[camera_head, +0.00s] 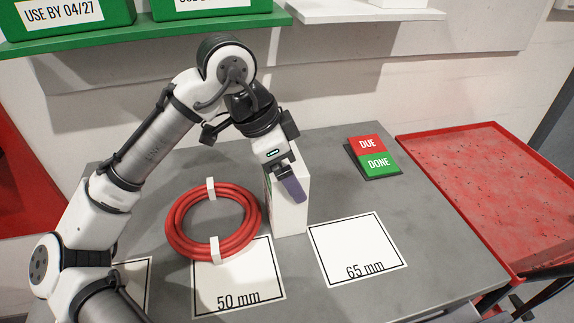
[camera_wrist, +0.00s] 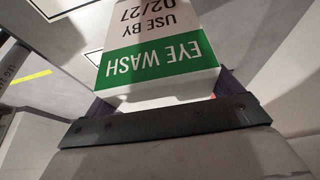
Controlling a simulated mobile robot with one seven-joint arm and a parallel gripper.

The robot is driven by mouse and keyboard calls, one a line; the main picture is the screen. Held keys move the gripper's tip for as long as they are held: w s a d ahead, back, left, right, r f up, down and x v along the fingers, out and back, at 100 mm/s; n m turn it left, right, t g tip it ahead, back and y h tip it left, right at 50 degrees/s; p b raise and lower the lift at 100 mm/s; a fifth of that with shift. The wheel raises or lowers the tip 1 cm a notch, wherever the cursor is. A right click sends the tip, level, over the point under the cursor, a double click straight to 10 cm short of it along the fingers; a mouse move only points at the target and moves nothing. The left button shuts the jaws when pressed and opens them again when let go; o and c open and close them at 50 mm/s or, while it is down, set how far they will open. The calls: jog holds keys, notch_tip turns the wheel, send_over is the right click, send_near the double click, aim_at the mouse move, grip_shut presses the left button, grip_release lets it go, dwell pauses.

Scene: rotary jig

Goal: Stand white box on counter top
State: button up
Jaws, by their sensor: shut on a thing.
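The white box (camera_head: 291,214) is upright at the middle of the grey counter top (camera_head: 333,185), just right of the red hose coil. Its bottom is at or very close to the counter; I cannot tell whether it bears on it. My gripper (camera_head: 284,183) is shut on the box from above, with one purple-grey finger across the near face and the other largely hidden. In the wrist view the box (camera_wrist: 155,50) sits between the fingers, with a green EYE WASH band and USE BY 02/27.
The red hose coil (camera_head: 174,232) lies close left of the box, overlapping the 50 mm mat (camera_head: 245,284). The 65 mm mat (camera_head: 356,249) is bare. A DUE/DONE sign (camera_head: 373,157) and a red tray table (camera_head: 492,180) are at right. A green shelf (camera_head: 140,27) with boxes hangs above.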

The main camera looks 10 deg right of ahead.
jog(key=shift+r, duration=0.1)
jog(key=o, duration=1.6)
jog(key=shift+c, duration=0.2)
jog(key=v, duration=1.2)
